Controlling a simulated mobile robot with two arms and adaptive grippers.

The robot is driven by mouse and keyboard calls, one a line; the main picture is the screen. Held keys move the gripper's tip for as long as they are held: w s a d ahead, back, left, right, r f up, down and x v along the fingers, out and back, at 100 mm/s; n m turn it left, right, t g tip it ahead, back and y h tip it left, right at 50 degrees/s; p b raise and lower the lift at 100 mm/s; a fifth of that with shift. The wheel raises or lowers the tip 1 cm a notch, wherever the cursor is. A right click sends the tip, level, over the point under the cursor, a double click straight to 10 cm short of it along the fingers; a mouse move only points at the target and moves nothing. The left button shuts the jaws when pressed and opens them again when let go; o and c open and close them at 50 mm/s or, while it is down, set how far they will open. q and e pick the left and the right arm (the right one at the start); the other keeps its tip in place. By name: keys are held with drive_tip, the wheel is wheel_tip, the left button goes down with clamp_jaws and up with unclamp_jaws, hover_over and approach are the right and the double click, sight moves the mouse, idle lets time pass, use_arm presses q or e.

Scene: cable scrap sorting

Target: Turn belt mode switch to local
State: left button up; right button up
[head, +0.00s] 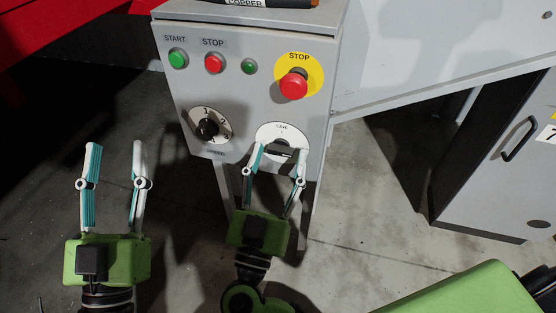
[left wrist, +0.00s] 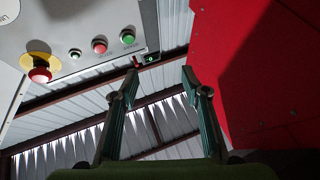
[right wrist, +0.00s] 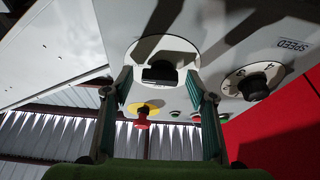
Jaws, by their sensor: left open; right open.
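The belt mode switch is a black knob on a round white plate (head: 283,132) at the lower right of the grey control panel. In the right wrist view its black knob (right wrist: 160,73) sits between my right fingertips, on its white plate (right wrist: 165,48). My right gripper (head: 281,152) is open, with its fingers at either side of the knob; whether they touch it I cannot tell. In the head view the fingers partly cover the plate, and its lower labels are hidden. My left gripper (head: 115,146) is open and empty, to the left of the panel over the floor.
The panel (head: 235,95) also carries a speed dial (head: 208,127), a green start button (head: 178,60), a red stop button (head: 214,63), a small green button (head: 248,66) and a red emergency stop (head: 293,86) on yellow. A grey cabinet (head: 500,190) stands at the right.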

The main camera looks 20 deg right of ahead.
drive_tip(key=c, duration=1.1)
use_arm(q)
drive_tip(key=shift+f, duration=0.1)
wheel_tip(320, 180, down, 8)
drive_tip(key=w+g+y+p, duration=0.1)
drive_tip(key=w+g, duration=0.1)
drive_tip(key=g, duration=0.2)
drive_tip(key=shift+w+a+f+g+y+p, duration=0.15)
drive_tip(key=shift+w+a+g+y+p, duration=0.1)
drive_tip(key=shift+g+y+p, duration=0.1)
use_arm(e)
drive_tip(key=shift+m, duration=0.6)
drive_tip(key=o, duration=1.1)
